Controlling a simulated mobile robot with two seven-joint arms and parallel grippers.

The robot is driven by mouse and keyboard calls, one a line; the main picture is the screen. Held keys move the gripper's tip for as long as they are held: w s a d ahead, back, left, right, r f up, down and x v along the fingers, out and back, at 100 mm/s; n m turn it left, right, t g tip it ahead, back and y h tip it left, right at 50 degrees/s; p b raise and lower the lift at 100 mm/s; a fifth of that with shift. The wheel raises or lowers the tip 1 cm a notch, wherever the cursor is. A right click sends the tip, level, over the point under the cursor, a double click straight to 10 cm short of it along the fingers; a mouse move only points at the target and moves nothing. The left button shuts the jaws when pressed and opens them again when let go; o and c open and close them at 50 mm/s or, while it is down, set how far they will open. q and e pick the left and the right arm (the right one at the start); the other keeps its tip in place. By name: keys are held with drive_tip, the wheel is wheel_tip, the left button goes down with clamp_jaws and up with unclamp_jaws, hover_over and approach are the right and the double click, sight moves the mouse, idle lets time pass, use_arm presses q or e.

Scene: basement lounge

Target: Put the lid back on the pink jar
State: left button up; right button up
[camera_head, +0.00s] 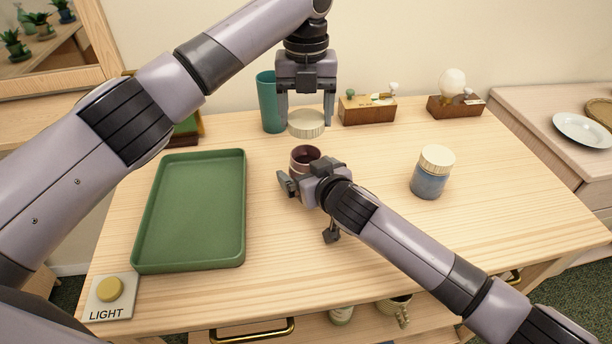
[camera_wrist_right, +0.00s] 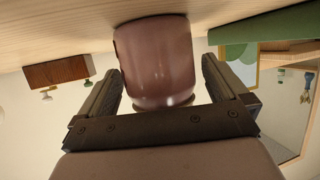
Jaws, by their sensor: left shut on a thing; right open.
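The pink jar (camera_head: 304,156) stands open and upright on the wooden table, a dark mauve-pink jar with its mouth showing. My left gripper (camera_head: 306,118) is shut on a cream lid (camera_head: 307,130) and holds it level above the jar, apart from it. My right gripper (camera_head: 306,184) is low at the jar's near side. In the right wrist view the jar (camera_wrist_right: 158,62) sits between the two open fingers (camera_wrist_right: 165,85), with a gap at least on the right side. The jar's lower part is hidden by the right gripper in the head view.
A blue jar (camera_head: 429,184) with a cream lid stands at the right. A green tray (camera_head: 240,215) lies at the left. A teal cup (camera_head: 268,100) and two wooden blocks with knobs (camera_head: 368,115) (camera_head: 440,110) stand along the back. A LIGHT button (camera_head: 110,290) is at the front left.

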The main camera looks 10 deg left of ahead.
sight(306, 146)
drive_tip(key=c, duration=1.4)
use_arm(q)
drive_tip(key=shift+f, duration=2.5)
use_arm(e)
drive_tip(key=shift+c, duration=0.2)
use_arm(q)
drive_tip(key=shift+f, duration=0.1)
drive_tip(key=shift+f, duration=0.8)
drive_tip(key=shift+f, duration=0.55)
use_arm(e)
clamp_jaws()
use_arm(q)
drive_tip(key=shift+m, duration=1.7)
